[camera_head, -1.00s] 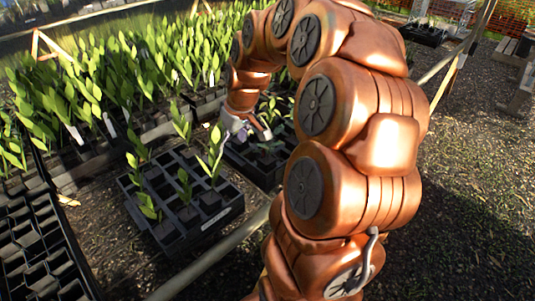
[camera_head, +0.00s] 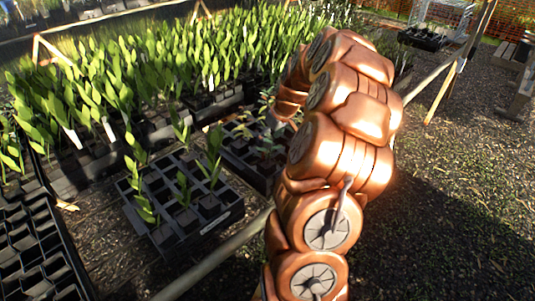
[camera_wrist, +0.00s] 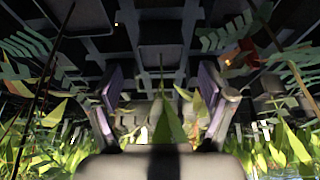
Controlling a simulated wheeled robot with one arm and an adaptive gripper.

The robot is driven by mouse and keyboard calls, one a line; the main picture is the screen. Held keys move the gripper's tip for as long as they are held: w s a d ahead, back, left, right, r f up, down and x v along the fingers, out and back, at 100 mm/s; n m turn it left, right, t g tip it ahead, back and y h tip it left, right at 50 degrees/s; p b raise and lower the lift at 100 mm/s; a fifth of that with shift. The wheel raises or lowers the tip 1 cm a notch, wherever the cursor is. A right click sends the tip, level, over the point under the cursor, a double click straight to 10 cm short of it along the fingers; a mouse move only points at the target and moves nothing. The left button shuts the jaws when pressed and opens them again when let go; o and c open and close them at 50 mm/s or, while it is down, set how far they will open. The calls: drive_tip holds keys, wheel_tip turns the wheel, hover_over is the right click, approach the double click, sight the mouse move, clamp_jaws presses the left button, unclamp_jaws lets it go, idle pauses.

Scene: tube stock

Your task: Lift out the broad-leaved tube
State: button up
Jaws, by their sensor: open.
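In the wrist view my gripper (camera_wrist: 160,80) is open, with one finger on each side. A broad pointed green leaf (camera_wrist: 170,122) shows between the fingers, with no finger clearly touching it. I cannot tell which tube it grows from. Fern-like leaves (camera_wrist: 225,35) spread at the sides. A black tray (camera_head: 222,222) there holds several broad-leaved seedlings (camera_head: 212,150). A second black tray (camera_head: 242,172) behind it holds finer-leaved plants (camera_head: 268,145); its right side is partly hidden by my arm.
Dense rows of leafy plants (camera_head: 110,85) with white labels fill the back left. A mostly empty black tray (camera_head: 35,245) lies at the left. A pale rail (camera_head: 215,258) runs diagonally in front of the trays. Open gravel (camera_head: 450,190) lies at the right.

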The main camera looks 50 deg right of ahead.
sight(267, 143)
drive_tip(key=shift+p+x, duration=0.5)
drive_tip(key=shift+x, duration=1.7)
drive_tip(key=shift+s, duration=0.1)
drive_tip(key=shift+c, duration=0.4)
clamp_jaws()
